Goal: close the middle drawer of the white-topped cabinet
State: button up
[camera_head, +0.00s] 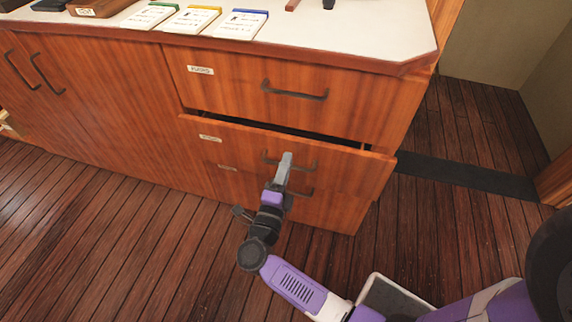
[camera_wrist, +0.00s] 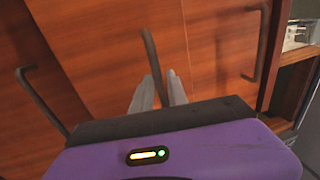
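The white-topped cabinet (camera_head: 350,38) has a column of wooden drawers at its right end. The middle drawer (camera_head: 235,146) is partly open, with a dark gap along its top edge. Its bar handle (camera_head: 310,166) is partly hidden by my gripper (camera_head: 286,156). In the wrist view, my gripper (camera_wrist: 158,82) has two grey fingers a little apart, pointing at the drawer front. The middle handle (camera_wrist: 149,50) runs down between or just behind them; contact cannot be told. The top drawer (camera_head: 235,80) is closed. The bottom drawer (camera_head: 330,212) looks closed.
Several cards (camera_head: 240,25) and a wooden box (camera_head: 100,6) lie on the white top. Cabinet doors with handles (camera_head: 45,72) are at the left. The plank floor (camera_head: 120,240) in front is clear. A dark strip (camera_head: 465,174) crosses the floor at the right.

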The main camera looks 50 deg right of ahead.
grip_shut()
dwell(1.4)
